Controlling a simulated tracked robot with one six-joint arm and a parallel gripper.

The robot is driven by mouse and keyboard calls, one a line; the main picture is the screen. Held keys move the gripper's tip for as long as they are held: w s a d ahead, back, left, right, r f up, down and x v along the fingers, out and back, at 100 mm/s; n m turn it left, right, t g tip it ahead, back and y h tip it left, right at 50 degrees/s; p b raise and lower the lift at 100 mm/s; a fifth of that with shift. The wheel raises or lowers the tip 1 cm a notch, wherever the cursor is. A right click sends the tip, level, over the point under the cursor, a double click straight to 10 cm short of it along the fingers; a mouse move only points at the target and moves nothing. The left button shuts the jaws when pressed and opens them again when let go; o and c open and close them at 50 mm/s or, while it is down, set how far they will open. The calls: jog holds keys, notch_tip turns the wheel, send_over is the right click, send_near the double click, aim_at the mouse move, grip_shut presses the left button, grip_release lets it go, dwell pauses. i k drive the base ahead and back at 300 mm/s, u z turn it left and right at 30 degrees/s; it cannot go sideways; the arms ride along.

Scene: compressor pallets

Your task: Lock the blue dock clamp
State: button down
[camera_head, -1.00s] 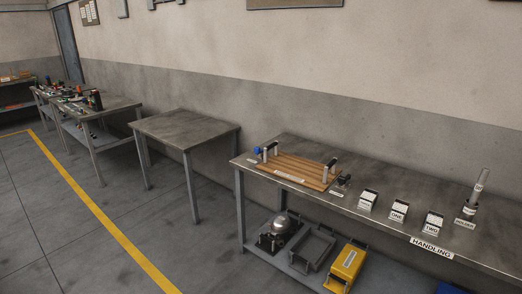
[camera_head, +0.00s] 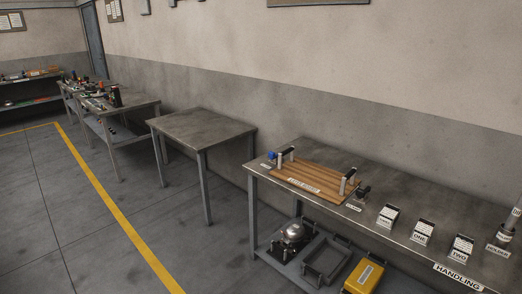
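A small blue-topped fixture (camera_head: 271,156) stands at the left end of a wooden pallet board (camera_head: 310,181) on the long metal bench marked HANDLING. It looks like the blue dock clamp, but it is too small to tell whether it is locked. Dark upright posts stand at both ends of the pallet, and a small dark device (camera_head: 362,192) sits just off its right end. My gripper does not show in the view.
The bench (camera_head: 405,203) carries several labelled stands and a holder (camera_head: 505,235) at right. Its lower shelf holds a silver compressor (camera_head: 293,231), a grey tray (camera_head: 325,260) and a yellow case (camera_head: 362,277). An empty table (camera_head: 201,125) stands left of it. Floor with a yellow line (camera_head: 110,202) is clear in front.

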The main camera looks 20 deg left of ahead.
aim_at(272, 154)
jog(key=u, duration=0.45)
jog(key=i, duration=0.6)
jog(key=u, duration=0.9)
jog(key=i, duration=2.45)
jog(key=z, duration=0.15)
